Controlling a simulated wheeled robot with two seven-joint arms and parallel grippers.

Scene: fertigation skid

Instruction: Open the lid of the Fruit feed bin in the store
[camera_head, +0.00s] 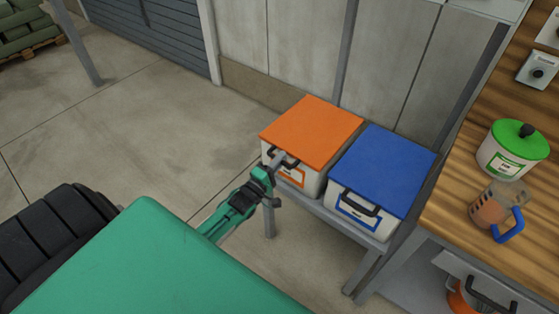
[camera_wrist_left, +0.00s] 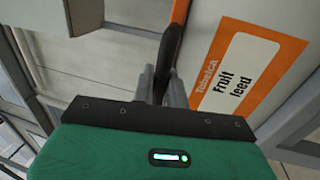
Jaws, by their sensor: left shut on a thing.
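The Fruit feed bin (camera_head: 306,182) is a white box with an orange lid (camera_head: 313,132) on a low stand. The lid lies flat and closed in the head view. In the left wrist view its front shows an orange-framed label (camera_wrist_left: 247,72) reading "Fruit feed". My left gripper (camera_head: 275,165) is at the front of the bin, with its fingers (camera_wrist_left: 160,84) shut on the dark handle (camera_wrist_left: 171,45) below the lid's front edge. The fingers partly cover the handle in the head view. My right gripper is not in view.
A bin with a blue lid (camera_head: 383,167) stands close on the right on the same stand (camera_head: 330,216). Further right, a wooden bench (camera_head: 455,208) holds a green-lidded pot (camera_head: 511,150) and a measuring jug (camera_head: 492,208). A wall rises behind the bins. Open floor (camera_head: 150,130) lies to the left.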

